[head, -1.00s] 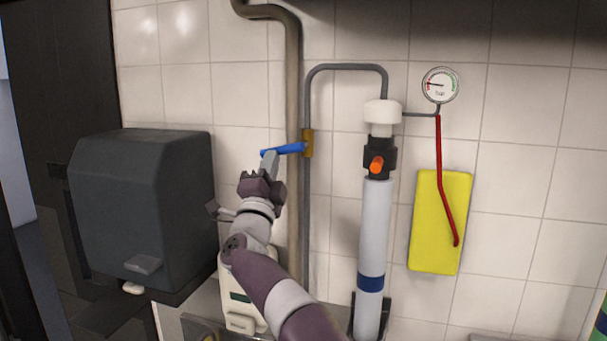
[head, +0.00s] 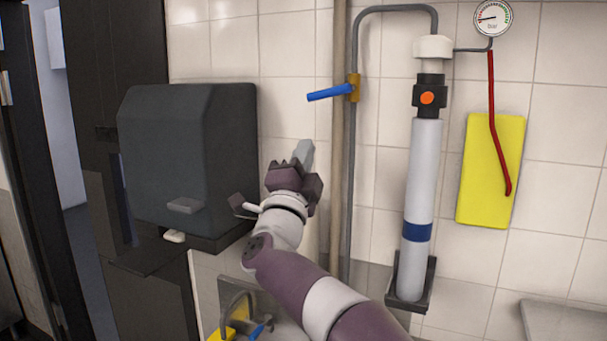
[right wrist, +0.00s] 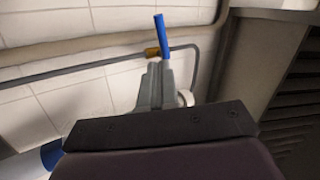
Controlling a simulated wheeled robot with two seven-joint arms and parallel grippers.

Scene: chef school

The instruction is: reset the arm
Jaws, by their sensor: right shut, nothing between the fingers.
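My right gripper (head: 304,152) is in front of the tiled wall, in the middle of the head view. Its fingers are together, pointing up, with nothing between them. The blue valve handle (head: 330,93) on its brass valve body (head: 353,87) is above the fingertips, apart from them in the head view. In the right wrist view the shut fingers (right wrist: 156,72) show at the centre, with the blue handle (right wrist: 161,36) beyond them. My left gripper is not in view.
A dark dispenser box (head: 190,150) is on the wall to the left. A grey cylinder (head: 421,190) with an orange knob stands to the right, near a gauge (head: 492,18) and a yellow board (head: 490,170). A sink tap (head: 236,300) is below.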

